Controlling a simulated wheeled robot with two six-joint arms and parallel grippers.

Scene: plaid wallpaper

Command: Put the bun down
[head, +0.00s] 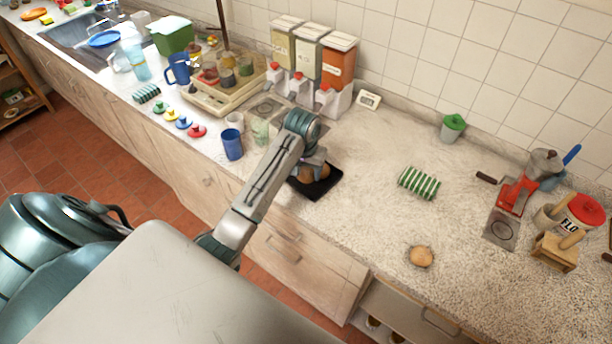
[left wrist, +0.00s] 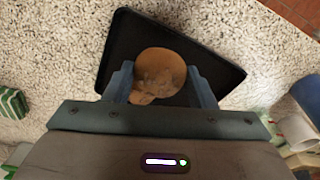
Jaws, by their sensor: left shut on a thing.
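A round brown bun (left wrist: 160,66) is between the two blue fingers of my left gripper (left wrist: 160,80) in the left wrist view, and the gripper is shut on it. A lighter tan piece shows at the bun's lower edge, partly hidden. The bun is over a black square tray (left wrist: 112,45); I cannot tell whether it touches the tray. In the head view the gripper (head: 314,170) is at the tray (head: 325,187), and its wrist partly covers the bun (head: 321,171). Another tan bun (head: 420,256) lies on the counter at right. My right gripper is not in view.
A blue cup (head: 232,144) stands left of the tray. Food dispensers (head: 312,58) stand behind. The counter (head: 370,215) right of the tray is clear.

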